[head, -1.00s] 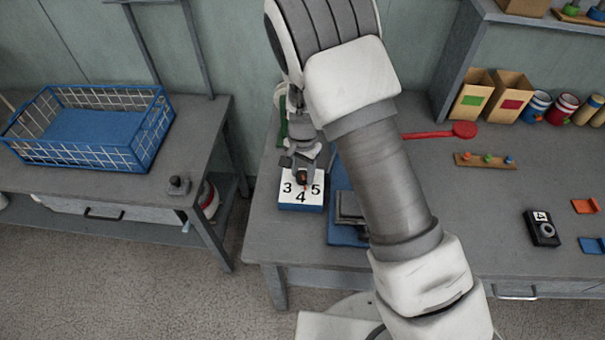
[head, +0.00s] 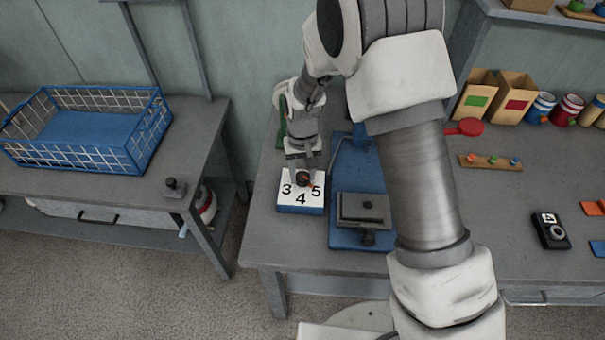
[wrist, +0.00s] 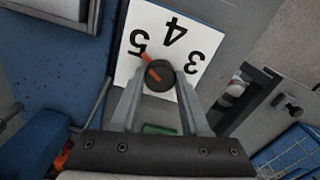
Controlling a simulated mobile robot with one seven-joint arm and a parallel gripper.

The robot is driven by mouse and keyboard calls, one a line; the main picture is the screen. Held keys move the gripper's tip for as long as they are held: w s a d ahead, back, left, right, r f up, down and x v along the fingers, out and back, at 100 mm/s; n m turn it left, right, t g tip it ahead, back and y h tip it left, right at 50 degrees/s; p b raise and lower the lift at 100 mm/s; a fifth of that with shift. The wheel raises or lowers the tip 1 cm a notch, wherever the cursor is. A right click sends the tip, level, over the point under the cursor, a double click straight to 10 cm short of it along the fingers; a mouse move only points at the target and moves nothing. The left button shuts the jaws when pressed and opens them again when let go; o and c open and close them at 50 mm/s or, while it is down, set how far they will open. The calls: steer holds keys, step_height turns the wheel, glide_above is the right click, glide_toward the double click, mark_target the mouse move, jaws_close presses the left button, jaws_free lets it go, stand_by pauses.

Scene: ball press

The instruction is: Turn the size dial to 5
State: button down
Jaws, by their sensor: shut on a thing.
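The size dial (wrist: 160,76) is a dark round knob with an orange pointer, on a white plate (head: 287,204) marked 3, 4 and 5 on top of a blue box. My gripper (head: 303,174) reaches down onto the dial from behind. In the wrist view, the two fingers of my gripper (wrist: 158,86) are shut on either side of the knob. The orange pointer (wrist: 149,60) points toward the 5 (wrist: 137,40). The fingers and wrist hide part of the knob in the head view.
The blue press (head: 362,233) with its grey plate stands just right of the dial box. A red-ended handle (head: 465,127) lies behind my arm. A blue wire basket (head: 85,130) sits on the left table, across a gap.

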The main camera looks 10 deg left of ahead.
mark_target(303, 176)
stand_by(0.5)
steer(key=shift+c, duration=1.9)
jaws_free()
step_height(303, 176, up, 18)
steer(key=shift+f+p, duration=0.25)
steer(key=shift+p, duration=0.15)
steer(key=shift+r, duration=0.1)
